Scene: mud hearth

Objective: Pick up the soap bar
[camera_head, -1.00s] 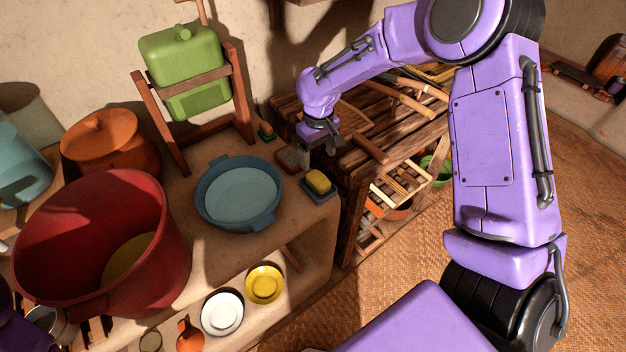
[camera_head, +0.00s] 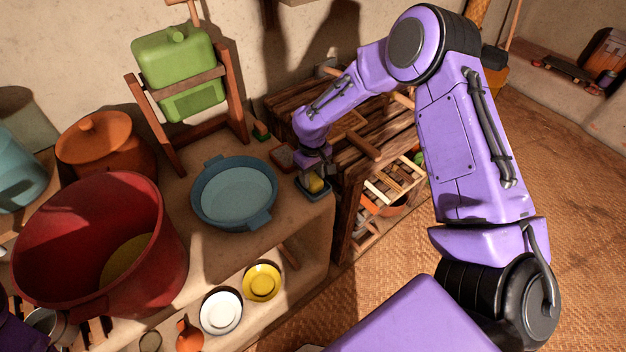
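The yellow soap bar (camera_head: 316,185) sits in a small dark blue soap dish (camera_head: 318,197) at the right front corner of the clay counter. My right gripper (camera_head: 312,180) points down at the soap from above, with its fingers at the bar. The gripper hides part of the soap, and I cannot tell whether the fingers are closed on it. The soap appears to be still in the dish. My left gripper is not in view.
A blue basin (camera_head: 235,193) stands just left of the dish. A wooden rack (camera_head: 350,215) is close on the right. A red tub (camera_head: 165,235), an orange lidded pot (camera_head: 105,150) and a green jerrycan (camera_head: 175,60) stand farther left.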

